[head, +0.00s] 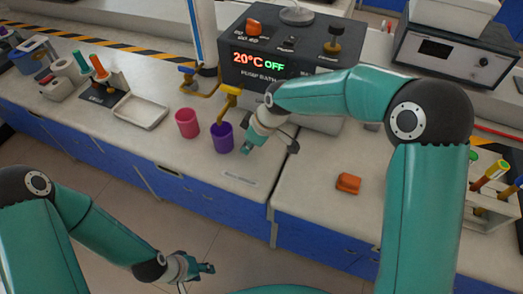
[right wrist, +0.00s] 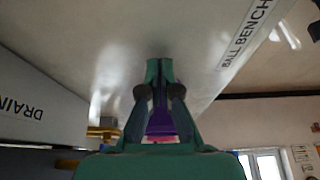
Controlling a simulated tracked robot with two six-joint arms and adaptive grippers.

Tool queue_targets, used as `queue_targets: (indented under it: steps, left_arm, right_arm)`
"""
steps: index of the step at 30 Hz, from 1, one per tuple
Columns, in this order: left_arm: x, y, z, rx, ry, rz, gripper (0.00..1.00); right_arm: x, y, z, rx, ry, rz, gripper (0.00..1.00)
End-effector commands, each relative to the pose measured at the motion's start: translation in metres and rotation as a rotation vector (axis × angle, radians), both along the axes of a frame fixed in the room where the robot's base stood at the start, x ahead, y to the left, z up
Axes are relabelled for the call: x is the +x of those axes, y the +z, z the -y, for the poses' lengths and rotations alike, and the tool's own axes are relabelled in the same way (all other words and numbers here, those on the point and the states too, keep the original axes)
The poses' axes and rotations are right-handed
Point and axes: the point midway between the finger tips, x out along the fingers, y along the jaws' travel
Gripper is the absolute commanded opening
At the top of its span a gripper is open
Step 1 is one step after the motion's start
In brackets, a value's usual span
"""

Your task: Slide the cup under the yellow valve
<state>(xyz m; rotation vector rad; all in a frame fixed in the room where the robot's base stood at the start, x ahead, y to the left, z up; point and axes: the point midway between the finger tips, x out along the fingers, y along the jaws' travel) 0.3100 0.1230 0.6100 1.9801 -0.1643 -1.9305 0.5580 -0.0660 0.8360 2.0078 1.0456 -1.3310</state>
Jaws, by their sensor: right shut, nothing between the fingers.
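A purple cup (head: 222,138) stands upright on the bench, just below and in front of the spout of the yellow valve (head: 231,91) on the pump bath. I cannot tell whether the spout is exactly over its opening. A pink cup (head: 187,123) stands to its left, apart from it. My right gripper (head: 246,149) is shut and empty, close to the right side of the purple cup; contact is unclear. In the right wrist view, the purple cup (right wrist: 160,123) shows between and beyond the fingers. My left gripper (head: 207,268) hangs over the floor, away from the bench; its jaw opening is unclear.
The pump bath (head: 262,62) stands behind the cups, its display reading 20°C OFF. A white tray (head: 139,112) lies left. An orange block (head: 348,183) lies right, near a tube rack (head: 490,207). The bench front (head: 215,172) below the cups is mostly clear.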

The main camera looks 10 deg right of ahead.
Motion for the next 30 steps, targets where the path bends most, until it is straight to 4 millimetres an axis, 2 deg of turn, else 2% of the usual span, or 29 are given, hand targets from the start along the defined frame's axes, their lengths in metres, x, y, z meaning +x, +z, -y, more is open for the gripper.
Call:
queue_targets:
  steps: [11, 30]
  left_arm:
    - [0.000, 0.003, 0.000, 0.000, 0.000, 0.000, 0.40]
    - [0.000, 0.035, 0.000, 0.000, 0.000, 0.000, 0.40]
  right_arm:
    - [0.000, 0.004, 0.000, 0.000, 0.000, 0.000, 0.00]
    - [0.000, 0.054, 0.000, 0.000, 0.000, 0.001, 0.00]
